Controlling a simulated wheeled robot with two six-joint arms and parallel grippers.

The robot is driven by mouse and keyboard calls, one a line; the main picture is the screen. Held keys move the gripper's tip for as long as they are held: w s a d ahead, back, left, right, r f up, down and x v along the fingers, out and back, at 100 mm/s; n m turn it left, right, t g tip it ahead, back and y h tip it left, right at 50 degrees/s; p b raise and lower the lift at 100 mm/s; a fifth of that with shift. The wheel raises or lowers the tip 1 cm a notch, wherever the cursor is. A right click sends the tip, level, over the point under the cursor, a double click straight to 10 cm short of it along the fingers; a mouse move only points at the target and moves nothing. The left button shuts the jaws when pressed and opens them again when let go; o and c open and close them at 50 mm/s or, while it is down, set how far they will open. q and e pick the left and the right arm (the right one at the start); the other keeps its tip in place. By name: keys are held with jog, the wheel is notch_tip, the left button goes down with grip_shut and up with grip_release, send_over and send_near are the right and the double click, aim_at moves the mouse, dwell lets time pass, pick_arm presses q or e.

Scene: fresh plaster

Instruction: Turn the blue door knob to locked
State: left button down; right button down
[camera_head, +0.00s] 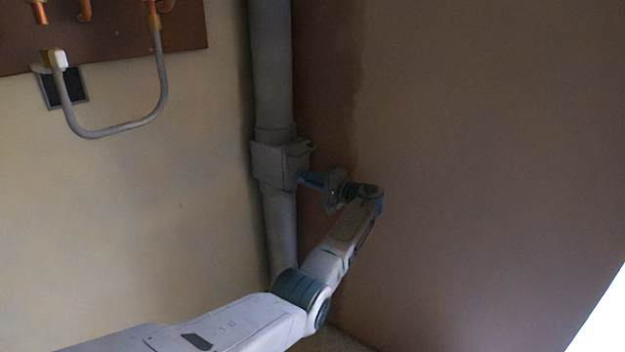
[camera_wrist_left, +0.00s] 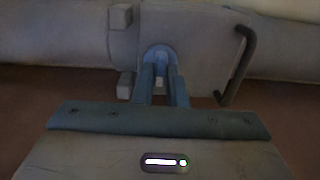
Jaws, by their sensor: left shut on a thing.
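The blue knob (camera_wrist_left: 160,50) sits on the face of a grey box (camera_head: 268,164) fixed around a vertical pipe. In the left wrist view its rounded blue top shows between and beyond my fingertips, on the box's door (camera_wrist_left: 205,62). My left gripper (camera_head: 302,176) reaches the box from the right in the head view. In the left wrist view the gripper (camera_wrist_left: 162,66) has its two blue fingers at the knob's sides, shut on it. The fingers hide part of the knob, and I cannot tell its turn mark. My right gripper is not in view.
The pipe (camera_head: 271,70) runs up the wall corner. A board with copper pipes and a grey hose (camera_head: 110,131) hang at upper left.

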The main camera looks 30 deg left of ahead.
pick_arm(q)
jog(key=c, duration=1.5)
grip_release()
jog(key=shift+o, duration=0.2)
